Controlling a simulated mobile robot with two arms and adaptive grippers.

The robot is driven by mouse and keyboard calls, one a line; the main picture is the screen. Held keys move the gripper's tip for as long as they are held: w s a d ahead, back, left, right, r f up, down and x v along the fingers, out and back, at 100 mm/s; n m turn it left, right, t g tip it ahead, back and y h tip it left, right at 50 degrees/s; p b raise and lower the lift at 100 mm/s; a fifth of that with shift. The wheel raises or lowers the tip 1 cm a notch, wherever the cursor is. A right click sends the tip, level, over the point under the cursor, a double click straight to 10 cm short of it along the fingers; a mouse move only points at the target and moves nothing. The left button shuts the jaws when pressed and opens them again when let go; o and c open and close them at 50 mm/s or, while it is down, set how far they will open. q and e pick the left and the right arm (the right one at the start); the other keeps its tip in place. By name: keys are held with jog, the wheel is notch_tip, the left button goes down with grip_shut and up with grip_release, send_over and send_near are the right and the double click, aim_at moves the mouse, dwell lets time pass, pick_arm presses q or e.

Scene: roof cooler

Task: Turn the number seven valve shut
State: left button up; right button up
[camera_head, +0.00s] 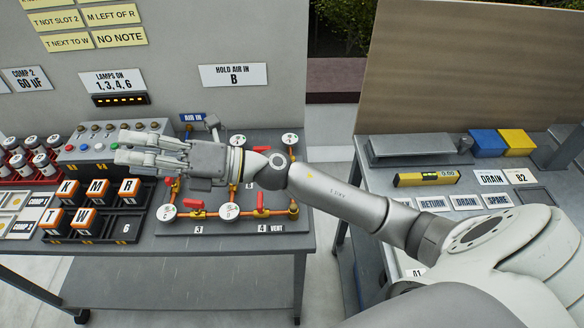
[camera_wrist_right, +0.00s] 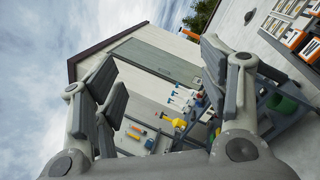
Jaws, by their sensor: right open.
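A board (camera_head: 272,227) on the left bench carries copper pipes, white round gauges and several red-handled valves. One red handle (camera_head: 194,205) sits by the label 3 and another (camera_head: 260,203) by the label 4 VENT. I can read no number seven on any valve; my right arm hides part of the board. My right gripper (camera_head: 124,148) is open and empty, above the bench left of the board, with its fingers pointing left. In the right wrist view its fingers (camera_wrist_right: 160,68) are spread with nothing between them. My left gripper is not in view.
A grey button box (camera_head: 85,150) and a black rack (camera_head: 125,235) of orange lettered blocks stand left of the board. Red-racked cylinders (camera_head: 36,160) are at far left. The right bench holds a yellow level (camera_head: 426,178) and blue and yellow bins. A gap separates the benches.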

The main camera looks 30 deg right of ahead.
jog(key=d+f+n+g+h, duration=0.9)
jog(key=f+n+h, duration=0.15)
jog(key=f, duration=0.35)
jog(key=w+d+g+h, duration=0.15)
jog(key=d+h, duration=0.65)
jog(key=d, duration=1.4)
jog(key=shift+n+t, duration=0.25)
notch_tip(320, 180, down, 9)
jog(key=p, duration=0.3)
jog(key=shift+w+f, duration=0.1)
jog(key=shift+w, duration=0.05)
jog(key=shift+f, duration=0.7)
